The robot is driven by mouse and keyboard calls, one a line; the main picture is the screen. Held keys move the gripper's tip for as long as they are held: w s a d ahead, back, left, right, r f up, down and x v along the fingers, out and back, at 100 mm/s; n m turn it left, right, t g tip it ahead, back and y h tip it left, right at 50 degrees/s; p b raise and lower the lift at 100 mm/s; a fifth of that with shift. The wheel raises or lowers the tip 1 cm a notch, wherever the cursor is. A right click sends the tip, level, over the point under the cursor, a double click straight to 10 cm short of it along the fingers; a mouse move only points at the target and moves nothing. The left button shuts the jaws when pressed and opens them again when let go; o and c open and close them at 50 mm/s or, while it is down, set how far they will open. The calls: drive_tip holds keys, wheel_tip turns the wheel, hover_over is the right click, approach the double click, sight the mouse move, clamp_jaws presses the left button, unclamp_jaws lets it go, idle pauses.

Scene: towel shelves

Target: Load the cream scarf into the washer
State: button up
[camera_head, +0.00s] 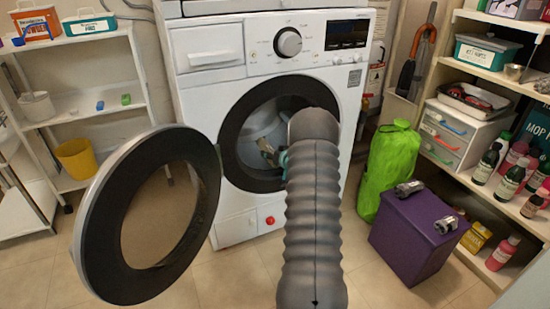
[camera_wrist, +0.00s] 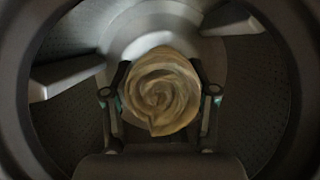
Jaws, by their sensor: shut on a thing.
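The cream scarf (camera_wrist: 158,92) is a rolled, spiral bundle in the middle of the wrist view. My gripper (camera_wrist: 160,100) is shut on it, with one finger on each side. Around them in the wrist view is the dark perforated drum with pale paddles. In the head view the white washer (camera_head: 215,112) stands with its round door (camera_head: 95,225) swung open to the left. My gripper (camera_head: 272,157) shows partly at the washer's opening, behind my grey arm. The scarf is hidden in the head view.
A purple box (camera_head: 410,245) with small metal items on top and a green bag (camera_head: 390,165) stand right of the washer. Shelves with bottles (camera_head: 512,185) line the right side. A white rack (camera_head: 85,110) with a yellow bucket (camera_head: 80,158) stands at left.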

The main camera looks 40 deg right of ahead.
sight(263, 142)
drive_tip(key=w+p, duration=0.1)
drive_tip(key=w, duration=0.2)
drive_tip(key=w+d+p, duration=0.1)
drive_tip(key=w, duration=0.2)
drive_tip(key=w+d+p, duration=0.1)
drive_tip(key=w, duration=0.2)
drive_tip(key=shift+w+d+r, duration=0.1)
drive_tip(key=shift+w, duration=0.05)
drive_tip(key=shift+w+d, duration=0.15)
drive_tip(key=shift+w, duration=0.55)
drive_tip(key=shift+w+d, duration=0.15)
drive_tip(key=shift+w, duration=0.5)
drive_tip(key=o, duration=1.3)
drive_tip(key=shift+o, duration=0.2)
drive_tip(key=s+a+r, duration=0.1)
drive_tip(key=s+a, duration=0.1)
drive_tip(key=s, duration=0.7)
drive_tip(key=s+a, duration=0.2)
drive_tip(key=s, duration=0.8)
drive_tip(key=shift+s+a+r+b, duration=0.25)
drive_tip(key=shift+a+r+b, duration=0.1)
drive_tip(key=shift+r, duration=0.05)
